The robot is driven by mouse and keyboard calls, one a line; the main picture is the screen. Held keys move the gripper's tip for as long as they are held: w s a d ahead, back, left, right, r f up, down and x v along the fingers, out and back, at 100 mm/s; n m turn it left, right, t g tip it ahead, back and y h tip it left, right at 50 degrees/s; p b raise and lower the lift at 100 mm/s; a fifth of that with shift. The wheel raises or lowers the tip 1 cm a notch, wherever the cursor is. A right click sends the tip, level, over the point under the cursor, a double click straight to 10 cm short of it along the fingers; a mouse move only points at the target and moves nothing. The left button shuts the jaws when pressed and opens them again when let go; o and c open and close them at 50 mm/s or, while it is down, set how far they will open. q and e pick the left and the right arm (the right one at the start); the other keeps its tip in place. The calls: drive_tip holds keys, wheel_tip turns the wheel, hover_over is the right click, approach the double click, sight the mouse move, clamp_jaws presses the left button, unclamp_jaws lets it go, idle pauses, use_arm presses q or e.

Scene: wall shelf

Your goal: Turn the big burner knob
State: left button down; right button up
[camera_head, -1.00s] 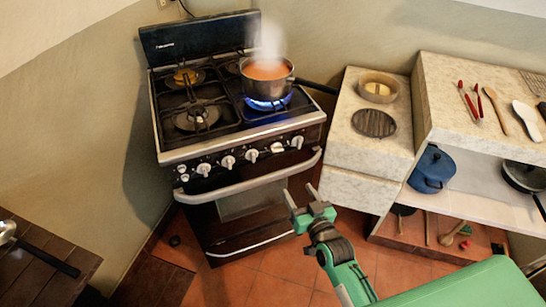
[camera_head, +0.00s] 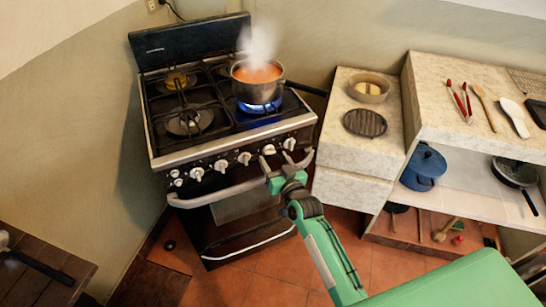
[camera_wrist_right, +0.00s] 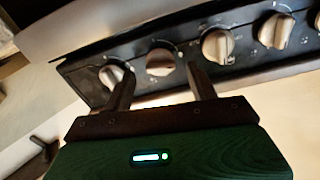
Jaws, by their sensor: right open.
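The stove (camera_head: 225,120) has a dark front panel with a row of pale knobs, among them a middle knob (camera_head: 244,158), one to its right (camera_head: 268,149) and the rightmost knob (camera_head: 289,144). No readable label tells which is the big burner's. My right gripper (camera_head: 287,157) is open in front of the panel's right end, below the rightmost knobs. In the right wrist view its two fingers (camera_wrist_right: 158,76) point at the panel, and one knob (camera_wrist_right: 160,62) shows between them; contact cannot be told. My left gripper is out of view.
A steaming pot (camera_head: 256,85) of orange liquid stands over a lit blue flame, its handle pointing right. The oven handle (camera_head: 225,192) runs below the knobs. A stone counter (camera_head: 345,150) stands close on the right; a blue pot (camera_head: 424,168) sits on the shelf.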

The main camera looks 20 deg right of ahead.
drive_tip(key=shift+w, duration=0.65)
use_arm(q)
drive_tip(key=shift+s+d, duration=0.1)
use_arm(e)
drive_tip(key=shift+w+a, duration=0.1)
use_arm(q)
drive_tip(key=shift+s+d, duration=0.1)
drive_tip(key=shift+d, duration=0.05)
use_arm(e)
drive_tip(key=c, duration=1)
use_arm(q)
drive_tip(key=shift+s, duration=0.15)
